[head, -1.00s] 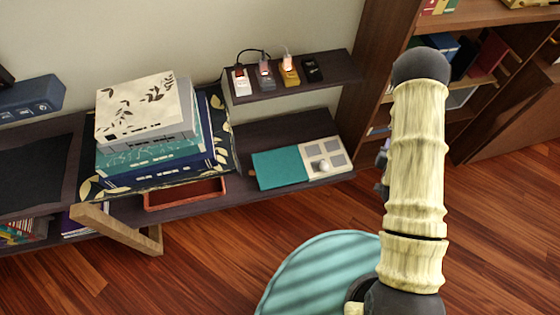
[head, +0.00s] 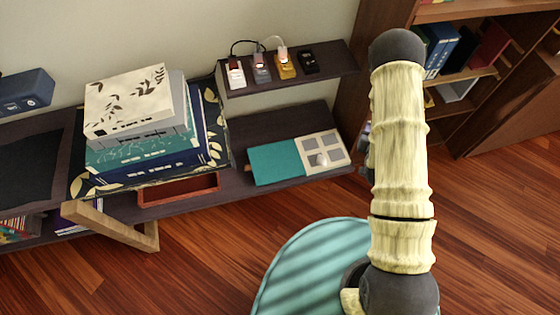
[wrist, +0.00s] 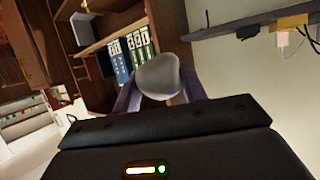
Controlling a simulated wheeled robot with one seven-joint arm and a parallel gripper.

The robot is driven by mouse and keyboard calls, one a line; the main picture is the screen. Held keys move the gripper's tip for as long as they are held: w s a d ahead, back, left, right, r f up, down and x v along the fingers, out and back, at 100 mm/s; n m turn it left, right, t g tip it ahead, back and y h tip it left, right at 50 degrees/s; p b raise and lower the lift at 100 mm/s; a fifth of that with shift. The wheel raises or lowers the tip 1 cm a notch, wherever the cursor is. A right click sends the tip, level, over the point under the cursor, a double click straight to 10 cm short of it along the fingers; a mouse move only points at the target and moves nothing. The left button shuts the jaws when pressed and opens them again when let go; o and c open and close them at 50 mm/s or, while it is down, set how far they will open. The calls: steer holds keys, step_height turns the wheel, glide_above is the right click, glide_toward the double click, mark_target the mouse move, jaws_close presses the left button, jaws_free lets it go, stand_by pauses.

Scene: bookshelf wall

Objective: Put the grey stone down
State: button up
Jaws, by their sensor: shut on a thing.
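The grey stone (wrist: 158,74) is smooth and rounded. In the wrist view it sits between the two purple-grey fingers of my gripper (wrist: 159,88), which is shut on it. The stone is held in the air, with shelves and books behind it. In the head view my gripper (head: 367,148) is mostly hidden behind my arm, just right of the low shelf, and the stone cannot be made out there.
A low dark shelf (head: 240,192) bears stacked books (head: 135,130) and a teal-and-cream open item (head: 275,163) with a small pale round thing (head: 322,158) on it. An upper ledge (head: 340,65) holds several small plugged-in devices. A bookcase (head: 465,85) stands right. Bare shelf shows behind the teal item.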

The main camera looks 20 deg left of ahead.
steer(key=w+a+f+n+g+y+b, duration=0.1)
steer(key=a+f+n+y+b, duration=0.15)
steer(key=a+f+b, duration=0.55)
steer(key=w+a+f+n+y+b, duration=0.2)
steer(key=a+f+y+b, duration=0.1)
steer(key=a+f+b, duration=0.45)
steer(key=n+g+y+b, duration=0.5)
steer(key=n+b, duration=0.1)
steer(key=b, duration=1.1)
glide_above(280, 159)
step_height(280, 159, down, 10)
steer(key=shift+f+m, duration=0.15)
steer(key=shift+m, duration=0.1)
steer(key=shift+f+b, duration=1)
steer(key=shift+f, duration=2.1)
steer(key=shift+f+b, duration=0.85)
steer(key=shift+f, duration=1.1)
